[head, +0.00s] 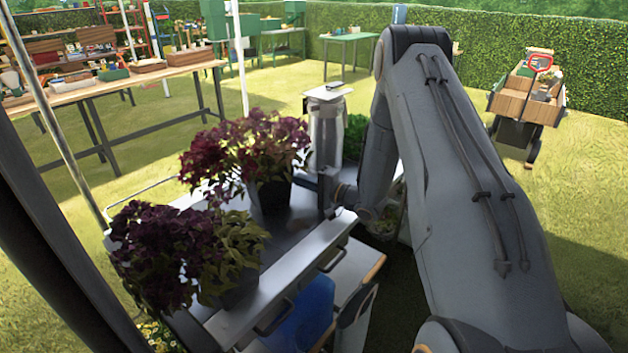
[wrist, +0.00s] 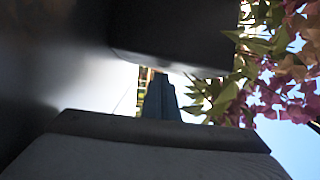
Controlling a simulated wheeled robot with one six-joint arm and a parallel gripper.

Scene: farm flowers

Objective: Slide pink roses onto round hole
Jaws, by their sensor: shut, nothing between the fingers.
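The pink-purple plant (head: 258,150) at the back stands upright in a dark pot (head: 270,195) on the metal cart top (head: 290,238). A darker purple plant (head: 175,250) with green leaves stands in a second dark pot (head: 240,290) at the front left. I cannot tell whether either is the pink roses. Pink and green leaves (wrist: 290,75) fill the right of the wrist view. No round hole can be made out.
The cart has handled drawers (head: 330,258) below its top. A slim pale pole (head: 55,110) rises at the left. Wooden tables (head: 125,80) with boxes stand on the grass behind. A loaded wagon (head: 527,95) stands at the right, before a hedge.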

